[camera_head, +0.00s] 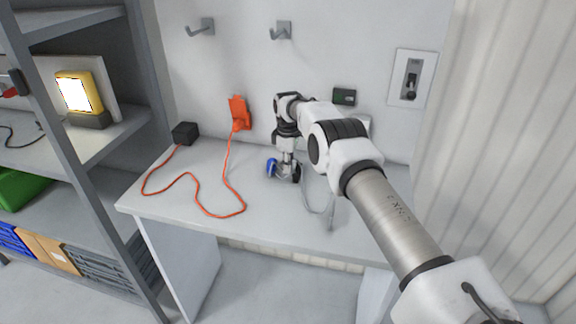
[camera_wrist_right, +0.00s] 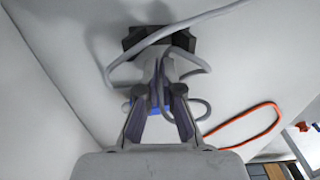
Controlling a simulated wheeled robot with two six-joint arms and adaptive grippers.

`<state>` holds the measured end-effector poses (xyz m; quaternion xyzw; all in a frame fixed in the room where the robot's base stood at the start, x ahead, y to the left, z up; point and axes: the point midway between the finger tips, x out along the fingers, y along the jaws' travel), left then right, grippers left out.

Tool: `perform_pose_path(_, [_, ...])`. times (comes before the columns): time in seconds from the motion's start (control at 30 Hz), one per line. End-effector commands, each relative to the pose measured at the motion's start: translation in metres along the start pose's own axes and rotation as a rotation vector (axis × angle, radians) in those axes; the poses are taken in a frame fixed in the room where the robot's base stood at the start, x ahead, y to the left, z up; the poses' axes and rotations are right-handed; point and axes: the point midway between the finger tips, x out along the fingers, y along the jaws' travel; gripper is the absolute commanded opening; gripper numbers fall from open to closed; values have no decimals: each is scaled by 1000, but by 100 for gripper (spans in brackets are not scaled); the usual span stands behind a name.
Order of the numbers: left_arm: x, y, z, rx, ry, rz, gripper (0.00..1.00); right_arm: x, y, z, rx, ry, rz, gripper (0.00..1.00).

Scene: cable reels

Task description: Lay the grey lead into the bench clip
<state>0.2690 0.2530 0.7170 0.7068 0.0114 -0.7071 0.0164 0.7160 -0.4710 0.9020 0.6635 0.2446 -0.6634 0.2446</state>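My right gripper (camera_head: 287,172) is low over the bench top, pointing down. In the right wrist view its fingers (camera_wrist_right: 160,72) come together on the grey lead (camera_wrist_right: 205,17), which loops out on both sides. The lead also shows in the head view (camera_head: 329,208), curving across the bench to the right of the gripper. A black block (camera_wrist_right: 145,38), perhaps the bench clip, lies just beyond the fingertips, with the lead crossing over it. I cannot tell whether any lead is inside it. A blue part (camera_head: 271,168) sits beside the gripper. My left gripper is out of view.
An orange cable (camera_head: 196,192) winds over the left half of the bench (camera_head: 270,217), between a black box (camera_head: 185,133) and an orange wall fitting (camera_head: 238,112). Shelving (camera_head: 104,140) stands at the left. Hooks and a switch plate (camera_head: 411,78) are on the wall.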

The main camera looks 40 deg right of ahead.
Motion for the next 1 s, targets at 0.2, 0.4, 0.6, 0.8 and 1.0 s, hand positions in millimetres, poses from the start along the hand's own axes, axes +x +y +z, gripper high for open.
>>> perform_pose_path(0.2, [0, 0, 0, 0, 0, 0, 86, 0, 0, 0, 0, -1, -1, 18])
perform_pose_path(0.4, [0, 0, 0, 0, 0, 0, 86, 0, 0, 0, 0, -1, -1, 33])
perform_pose_path(0.6, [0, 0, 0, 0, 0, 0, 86, 0, 0, 0, 0, 0, 0, 64])
perform_pose_path(0.8, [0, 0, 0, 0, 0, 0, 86, 0, 0, 0, 0, 0, 0, 64])
perform_pose_path(1.0, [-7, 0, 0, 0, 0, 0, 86, -11, 0, 0, 0, 0, 0, 64])
